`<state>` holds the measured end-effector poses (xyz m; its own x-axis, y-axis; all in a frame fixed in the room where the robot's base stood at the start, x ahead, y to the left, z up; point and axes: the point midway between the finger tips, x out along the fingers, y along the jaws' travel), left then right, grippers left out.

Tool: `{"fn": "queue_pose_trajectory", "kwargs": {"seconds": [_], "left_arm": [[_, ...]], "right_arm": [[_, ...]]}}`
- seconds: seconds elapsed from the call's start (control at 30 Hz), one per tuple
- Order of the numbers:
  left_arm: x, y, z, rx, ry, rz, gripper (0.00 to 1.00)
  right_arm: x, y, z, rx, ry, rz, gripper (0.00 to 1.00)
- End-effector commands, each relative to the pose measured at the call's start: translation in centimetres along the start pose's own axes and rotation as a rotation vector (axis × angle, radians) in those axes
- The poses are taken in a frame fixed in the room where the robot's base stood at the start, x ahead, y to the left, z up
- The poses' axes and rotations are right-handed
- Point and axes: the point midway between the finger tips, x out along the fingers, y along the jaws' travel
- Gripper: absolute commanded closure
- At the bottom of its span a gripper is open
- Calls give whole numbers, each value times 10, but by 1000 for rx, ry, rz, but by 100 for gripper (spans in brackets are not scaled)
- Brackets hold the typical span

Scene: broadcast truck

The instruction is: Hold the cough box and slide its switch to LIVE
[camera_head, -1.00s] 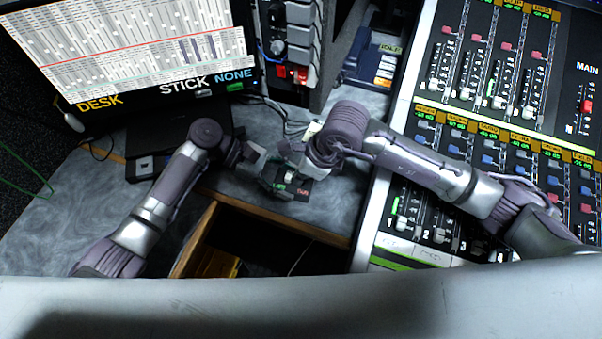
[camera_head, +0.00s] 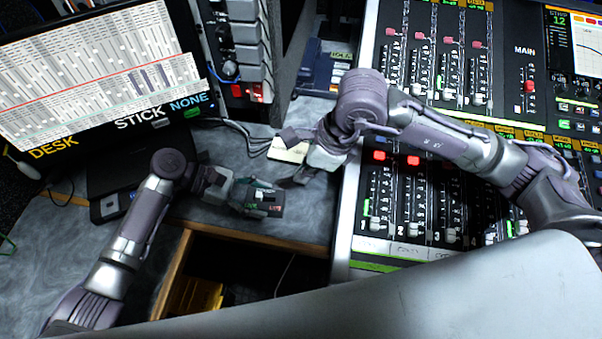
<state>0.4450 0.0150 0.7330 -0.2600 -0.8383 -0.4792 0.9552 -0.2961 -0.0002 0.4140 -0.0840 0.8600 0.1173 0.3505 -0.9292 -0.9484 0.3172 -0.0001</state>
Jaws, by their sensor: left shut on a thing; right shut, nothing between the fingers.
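The cough box (camera_head: 265,204) is a small dark box with a green and a red patch on its top. It is near the front edge of the grey desk, above the open drawer. My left gripper (camera_head: 248,192) is shut on its left side. A small pale switch shows on top, but it is too small to tell which end it is at. My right gripper (camera_head: 290,160) is shut and empty, up and to the right of the box and apart from it.
A cream pad (camera_head: 287,151) lies behind my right gripper. The mixing desk (camera_head: 345,215) stands close on the right. A monitor (camera_head: 100,85) and dark laptop-like device (camera_head: 105,178) are at left. An open drawer (camera_head: 180,262) lies below the desk edge.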

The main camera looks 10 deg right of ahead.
Motion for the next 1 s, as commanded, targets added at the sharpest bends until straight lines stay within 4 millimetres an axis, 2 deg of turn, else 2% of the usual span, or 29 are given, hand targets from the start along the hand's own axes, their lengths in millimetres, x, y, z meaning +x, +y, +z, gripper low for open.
{"fn": "queue_pose_trajectory", "kwargs": {"seconds": [0.23,0.27,0.4,0.43,0.77,0.87,1.0], "left_arm": [[0,0,-1,-1,3,1,57],[0,0,-1,-1,3,1,35],[0,0,-1,-1,2,1,11],[0,0,-1,-1,2,1,9],[-2,0,0,0,1,1,9],[-10,1,0,0,2,2,9],[-34,1,-1,0,4,3,9]], "right_arm": [[0,0,0,0,0,-1,100],[0,0,0,0,0,0,100],[0,0,0,0,0,-1,100],[0,0,0,0,0,-1,100],[0,0,0,0,0,0,100],[0,0,0,0,0,0,100],[0,0,0,0,0,0,100]]}}
